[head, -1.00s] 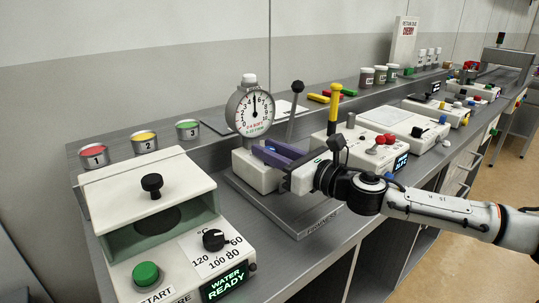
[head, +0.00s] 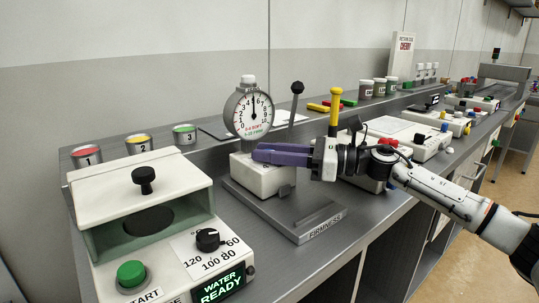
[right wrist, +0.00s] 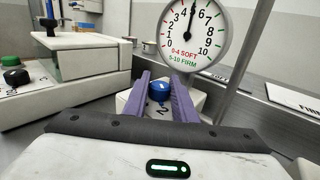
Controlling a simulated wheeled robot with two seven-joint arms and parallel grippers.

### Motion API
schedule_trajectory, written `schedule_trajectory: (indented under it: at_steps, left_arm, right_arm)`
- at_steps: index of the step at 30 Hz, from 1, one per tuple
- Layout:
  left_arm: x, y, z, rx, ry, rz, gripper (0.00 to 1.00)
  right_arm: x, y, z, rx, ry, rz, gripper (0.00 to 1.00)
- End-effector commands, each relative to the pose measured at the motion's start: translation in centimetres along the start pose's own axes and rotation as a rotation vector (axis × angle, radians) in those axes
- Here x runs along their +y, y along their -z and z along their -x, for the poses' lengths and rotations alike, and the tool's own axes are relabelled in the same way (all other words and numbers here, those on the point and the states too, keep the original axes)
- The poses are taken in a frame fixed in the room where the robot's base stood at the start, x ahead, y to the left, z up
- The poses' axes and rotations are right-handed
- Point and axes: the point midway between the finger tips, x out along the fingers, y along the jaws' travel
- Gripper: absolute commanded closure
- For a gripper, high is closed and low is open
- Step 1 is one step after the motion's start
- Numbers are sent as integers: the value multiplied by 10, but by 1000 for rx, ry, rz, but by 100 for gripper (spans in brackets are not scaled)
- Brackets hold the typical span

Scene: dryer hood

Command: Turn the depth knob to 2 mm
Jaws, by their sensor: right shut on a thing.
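The firmness tester stands on the bench with a round dial gauge (head: 250,112) above a white base block (head: 264,180). In the right wrist view its depth knob is a small blue knob (right wrist: 158,90), with a "2" printed on the white face near it. My right gripper (head: 258,153) reaches in from the right at the tester's base, its purple fingers hiding the knob in the head view. In the right wrist view its fingers (right wrist: 160,80) are shut on the knob, one on each side. The knob's pointer setting is not readable. My left gripper is not in view.
A white machine with a green button (head: 131,273) is at front left. Several numbered cans (head: 138,145) line the back.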

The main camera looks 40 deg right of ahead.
Motion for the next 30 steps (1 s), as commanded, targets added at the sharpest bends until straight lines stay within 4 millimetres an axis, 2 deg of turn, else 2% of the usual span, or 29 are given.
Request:
schedule_trajectory:
  at_steps: [10, 11, 14, 24, 30]
  left_arm:
    - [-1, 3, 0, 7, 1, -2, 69]
    - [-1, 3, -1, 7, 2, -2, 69]
    - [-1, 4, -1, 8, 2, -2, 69]
    - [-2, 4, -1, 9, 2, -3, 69]
    - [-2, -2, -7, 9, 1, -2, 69]
  right_arm:
    - [0, -2, 0, -4, -1, 1, 98]
    - [0, -2, 0, -5, -1, 1, 74]
    - [0, -2, 0, -4, -2, 1, 57]
    - [0, 0, 1, -1, -2, 1, 57]
    - [-1, 4, 17, 3, 2, 0, 57]
